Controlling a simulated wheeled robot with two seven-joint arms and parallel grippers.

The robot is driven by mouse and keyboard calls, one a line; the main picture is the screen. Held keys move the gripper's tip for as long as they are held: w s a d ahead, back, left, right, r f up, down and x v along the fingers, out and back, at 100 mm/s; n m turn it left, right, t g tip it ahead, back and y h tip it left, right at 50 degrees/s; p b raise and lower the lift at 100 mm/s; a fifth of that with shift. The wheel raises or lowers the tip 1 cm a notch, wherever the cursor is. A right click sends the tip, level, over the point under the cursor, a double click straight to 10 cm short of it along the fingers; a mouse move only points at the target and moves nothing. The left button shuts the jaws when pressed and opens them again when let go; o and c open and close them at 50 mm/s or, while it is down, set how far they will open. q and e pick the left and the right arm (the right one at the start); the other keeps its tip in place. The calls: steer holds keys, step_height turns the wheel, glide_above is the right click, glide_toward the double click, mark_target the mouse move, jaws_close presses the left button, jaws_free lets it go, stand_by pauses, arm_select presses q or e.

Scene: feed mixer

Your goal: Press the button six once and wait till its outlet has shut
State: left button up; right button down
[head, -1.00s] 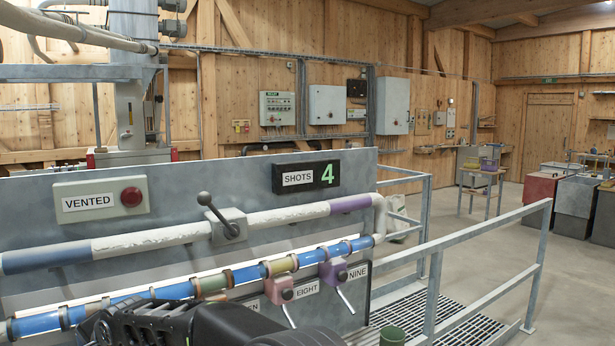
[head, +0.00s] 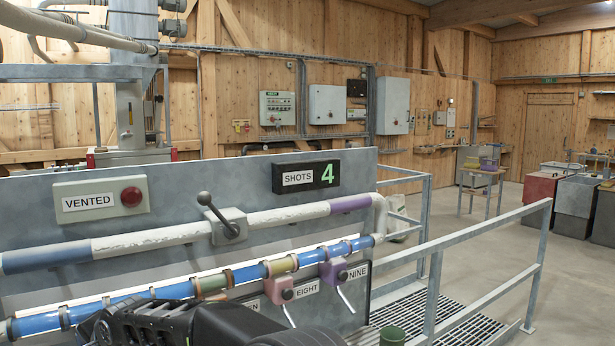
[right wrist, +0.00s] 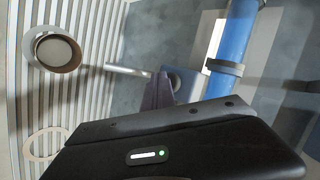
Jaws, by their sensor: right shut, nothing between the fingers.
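Button six is not visible in either view. The readable outlet labels are EIGHT (head: 306,290) and NINE (head: 358,271), with one partly hidden label ending in EN (head: 251,304). A pink outlet block (head: 281,289) and a purple outlet block (head: 333,272) hang under the blue tube (head: 240,279), each with a pale lever. My left gripper is not in view.
The grey panel carries a SHOTS display (head: 306,177) reading 4, a VENTED box (head: 101,195) with a red lamp or button, and a lever (head: 220,216) on the white pipe. A green cup (head: 392,336) and railing (head: 480,240) stand at right. A purple lever block (right wrist: 158,92) shows in the wrist view.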

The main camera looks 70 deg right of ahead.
steer(key=shift+w+d, duration=0.1)
stand_by(0.6)
steer(key=shift+w, duration=0.15)
steer(key=shift+d+r, duration=0.15)
